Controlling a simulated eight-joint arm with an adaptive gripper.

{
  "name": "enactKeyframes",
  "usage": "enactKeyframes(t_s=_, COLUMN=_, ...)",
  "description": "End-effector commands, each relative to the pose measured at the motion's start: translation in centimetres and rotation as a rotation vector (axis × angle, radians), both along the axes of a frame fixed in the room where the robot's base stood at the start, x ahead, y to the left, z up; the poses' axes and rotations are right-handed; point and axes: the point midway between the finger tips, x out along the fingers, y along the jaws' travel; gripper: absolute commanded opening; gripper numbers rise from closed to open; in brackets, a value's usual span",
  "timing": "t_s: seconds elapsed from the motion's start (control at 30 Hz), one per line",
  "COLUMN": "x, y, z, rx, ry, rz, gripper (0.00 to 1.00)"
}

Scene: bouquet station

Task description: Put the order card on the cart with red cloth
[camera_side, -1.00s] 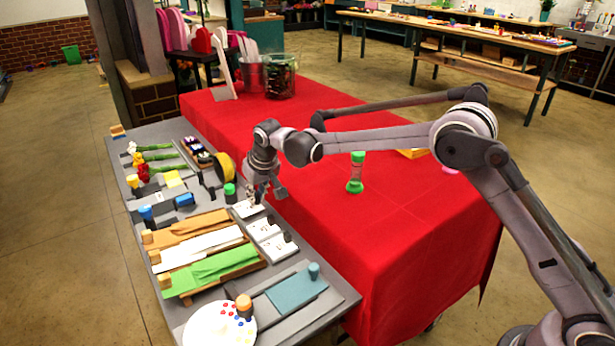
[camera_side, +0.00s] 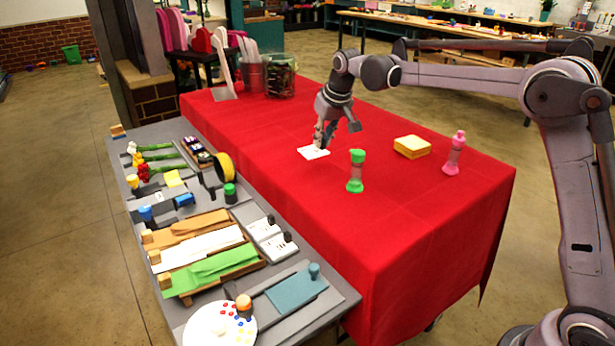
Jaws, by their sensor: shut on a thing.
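The order card (camera_side: 314,153) is a small white card over the middle of the cart with red cloth (camera_side: 400,220). My gripper (camera_side: 322,145) points down and is shut on the card from above. The card lies flat at or just above the cloth; I cannot tell whether it touches. The fingertips partly hide the card's holder or far edge. Two similar white cards with dark knobs (camera_side: 271,238) remain on the grey side table.
A metal bucket (camera_side: 250,76) and a glass jar (camera_side: 280,78) stand at the back. The grey table (camera_side: 340,290) holds flowers, paper and tools.

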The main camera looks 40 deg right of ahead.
Motion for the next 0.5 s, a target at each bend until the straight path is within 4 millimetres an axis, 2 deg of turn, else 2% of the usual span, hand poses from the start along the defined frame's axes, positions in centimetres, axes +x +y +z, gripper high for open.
enactKeyframes(t_s=0.03, x=-1.2, y=-2.4, z=0.5, rx=0.000, ry=0.001, rz=-0.022, gripper=0.00)
enactKeyframes(t_s=0.2, x=-5.3, y=-9.1, z=2.0, rx=0.001, ry=0.003, rz=-0.075, gripper=0.00)
enactKeyframes(t_s=0.37, x=-10.1, y=-14.6, z=3.1, rx=0.003, ry=0.002, rz=-0.128, gripper=0.00)
enactKeyframes(t_s=0.5, x=-15.1, y=-18.8, z=3.9, rx=0.002, ry=-0.001, rz=-0.177, gripper=0.00)
